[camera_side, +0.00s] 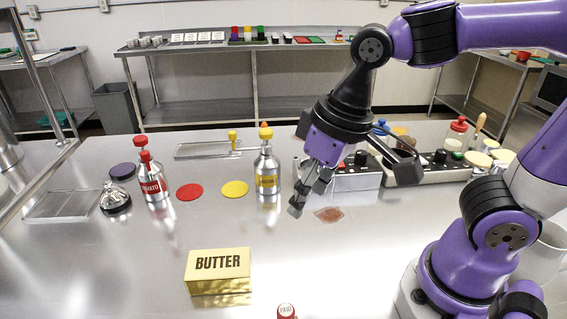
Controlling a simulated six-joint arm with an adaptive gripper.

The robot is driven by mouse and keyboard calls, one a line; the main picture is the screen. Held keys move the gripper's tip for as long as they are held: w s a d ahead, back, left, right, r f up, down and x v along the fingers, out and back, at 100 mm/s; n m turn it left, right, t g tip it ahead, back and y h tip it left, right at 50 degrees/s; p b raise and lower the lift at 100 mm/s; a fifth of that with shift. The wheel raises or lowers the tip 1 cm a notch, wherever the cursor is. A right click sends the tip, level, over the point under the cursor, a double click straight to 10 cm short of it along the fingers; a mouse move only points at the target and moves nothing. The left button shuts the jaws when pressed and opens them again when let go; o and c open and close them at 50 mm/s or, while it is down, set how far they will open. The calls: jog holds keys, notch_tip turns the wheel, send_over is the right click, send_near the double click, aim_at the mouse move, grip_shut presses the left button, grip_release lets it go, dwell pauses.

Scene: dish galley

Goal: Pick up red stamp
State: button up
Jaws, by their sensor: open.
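A small round red-topped thing with pale lettering (287,311) stands at the bottom edge of the side view, cut off by the frame; it may be the red stamp, but I cannot tell for sure. My gripper (309,196) is open and empty, pointing down above the middle of the steel table. It is well behind and above the red-topped thing, and apart from it. A flat reddish-brown patch (329,215) lies on the table just right of my fingertips.
A gold BUTTER block (218,265) stands front left. Behind it are a red disc (189,192), a yellow disc (234,189), a red-capped bottle (153,181), a yellow-capped bottle (267,168) and a silver bell (114,199). Control boxes (357,177) stand behind my gripper. The front centre table is mostly clear.

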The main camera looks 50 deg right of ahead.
jog(key=s+a+f+g, duration=0.2)
jog(key=a+f+g, duration=0.1)
jog(key=a, duration=0.5)
jog(key=h, duration=0.1)
send_over(286, 310)
jog(key=shift+n, duration=0.4)
jog(key=f, duration=0.4)
jog(key=shift+w+d, duration=0.25)
jog(key=f, duration=0.6)
jog(key=shift+s+a+f, duration=0.1)
jog(key=shift+s+a, duration=0.1)
jog(key=shift+a, duration=0.05)
grip_shut()
